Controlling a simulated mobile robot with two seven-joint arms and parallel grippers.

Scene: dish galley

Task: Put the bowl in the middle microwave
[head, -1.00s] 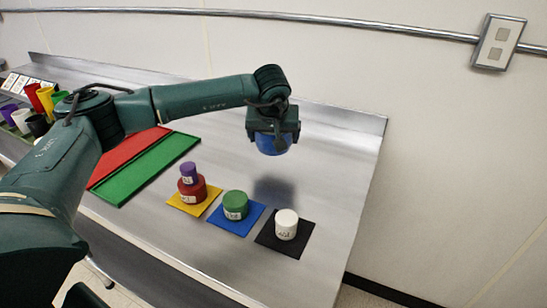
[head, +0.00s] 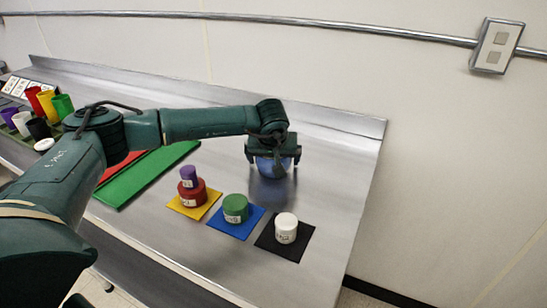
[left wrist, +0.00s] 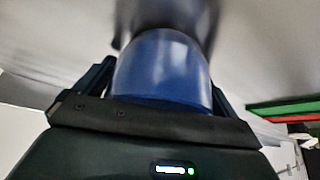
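My left gripper (head: 272,160) points down over the steel counter, shut on a blue rounded cylinder-like object (head: 273,167). In the left wrist view the blue object (left wrist: 163,70) sits between the two fingers. It is close above the counter or touching it; I cannot tell which. No microwave shows in either view, and nothing shown is clearly a bowl. My right gripper is not in view.
On the steel counter (head: 330,160), a purple cylinder (head: 188,174) stands on a red one (head: 193,193) on a yellow mat (head: 208,207). A green cylinder (head: 235,207) is on a blue mat (head: 226,227), a white one (head: 286,228) on a black mat (head: 290,249). A green tray (head: 150,175) lies left.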

